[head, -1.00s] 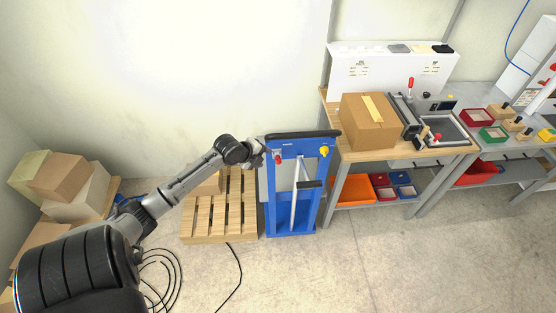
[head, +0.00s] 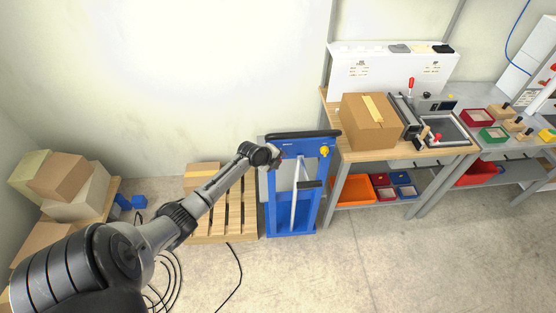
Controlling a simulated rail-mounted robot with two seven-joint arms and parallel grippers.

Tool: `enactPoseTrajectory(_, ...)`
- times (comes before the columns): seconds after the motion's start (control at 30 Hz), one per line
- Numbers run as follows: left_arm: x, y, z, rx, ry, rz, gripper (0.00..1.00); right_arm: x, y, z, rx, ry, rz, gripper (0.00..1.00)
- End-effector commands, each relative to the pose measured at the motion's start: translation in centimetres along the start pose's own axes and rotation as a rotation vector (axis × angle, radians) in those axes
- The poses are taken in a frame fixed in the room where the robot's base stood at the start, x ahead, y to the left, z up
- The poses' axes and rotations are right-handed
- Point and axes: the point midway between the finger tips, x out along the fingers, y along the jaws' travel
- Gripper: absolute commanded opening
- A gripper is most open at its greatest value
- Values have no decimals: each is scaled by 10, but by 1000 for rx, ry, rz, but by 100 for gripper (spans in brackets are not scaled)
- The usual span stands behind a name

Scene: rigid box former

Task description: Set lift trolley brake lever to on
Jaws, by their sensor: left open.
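The blue lift trolley (head: 303,147) stands upright on the floor left of the workbench, with a black handle bar along its top. A yellow knob (head: 324,152) sits at the right of its upper panel. A red knob at the left of that panel, visible earlier, is now hidden behind my left gripper. I cannot tell for sure which part is the brake lever or how it is set. My left gripper (head: 276,160) is open at the panel's upper left, over the red knob's place; contact cannot be told. My right gripper is not in view.
A wooden pallet (head: 232,212) lies left of the trolley. The workbench (head: 392,153) with a cardboard box (head: 370,122) stands close on its right. Cartons (head: 75,190) are stacked at far left. Black cable lies on the floor; floor in front of the trolley is clear.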

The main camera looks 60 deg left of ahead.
Motion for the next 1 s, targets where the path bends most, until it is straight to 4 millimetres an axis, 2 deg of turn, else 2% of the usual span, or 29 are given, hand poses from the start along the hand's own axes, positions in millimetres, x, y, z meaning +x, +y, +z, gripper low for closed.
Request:
enactPoseTrajectory(0.13,0,0,0,0,0,0,51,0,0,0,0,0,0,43)
enactPoseTrajectory(0.67,0,0,0,-1,0,0,0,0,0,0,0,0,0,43)
enactPoseTrajectory(1.0,0,1,0,5,-5,-4,0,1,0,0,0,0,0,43)
